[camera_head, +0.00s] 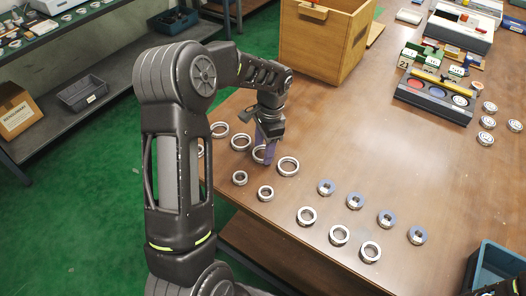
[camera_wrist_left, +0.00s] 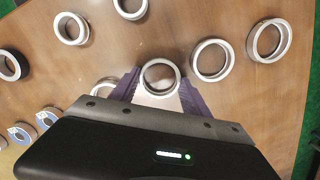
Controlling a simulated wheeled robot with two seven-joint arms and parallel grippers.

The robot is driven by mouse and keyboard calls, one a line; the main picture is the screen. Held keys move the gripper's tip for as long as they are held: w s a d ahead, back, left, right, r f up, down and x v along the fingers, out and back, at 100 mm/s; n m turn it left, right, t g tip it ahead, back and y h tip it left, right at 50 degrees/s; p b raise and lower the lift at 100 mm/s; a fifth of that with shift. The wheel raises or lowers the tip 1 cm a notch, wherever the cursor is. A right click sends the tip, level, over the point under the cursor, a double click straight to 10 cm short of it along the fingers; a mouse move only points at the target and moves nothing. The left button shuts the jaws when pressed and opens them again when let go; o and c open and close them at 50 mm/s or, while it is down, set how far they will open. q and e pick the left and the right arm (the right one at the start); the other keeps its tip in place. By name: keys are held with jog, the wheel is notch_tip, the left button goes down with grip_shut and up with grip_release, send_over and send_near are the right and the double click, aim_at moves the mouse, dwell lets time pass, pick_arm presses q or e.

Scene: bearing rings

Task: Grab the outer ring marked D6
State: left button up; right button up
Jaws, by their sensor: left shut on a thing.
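My left gripper (camera_head: 265,152) points down at the left part of the table, among several metal rings. In the left wrist view its two purple fingers (camera_wrist_left: 159,88) are on either side of a silver ring (camera_wrist_left: 160,63) and are shut on it. In the head view this ring (camera_head: 258,154) is partly hidden behind the fingers. Other silver rings lie close by, one to the right of the gripper (camera_head: 288,166) and one to its left (camera_head: 241,141). No D6 mark is readable on any ring. My right gripper is not in view.
Several blue-centred parts (camera_head: 355,201) and more silver rings (camera_head: 340,235) lie toward the table's front. A wooden box (camera_head: 318,45) stands at the back. A dark tray (camera_head: 437,97) with coloured discs is at the right. A blue bin (camera_head: 492,262) is at lower right.

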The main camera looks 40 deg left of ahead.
aim_at(263, 152)
pick_arm(q)
jog(key=shift+r, duration=0.1)
notch_tip(263, 152, up, 10)
jog(key=shift+b, duration=0.45)
dwell(0.5)
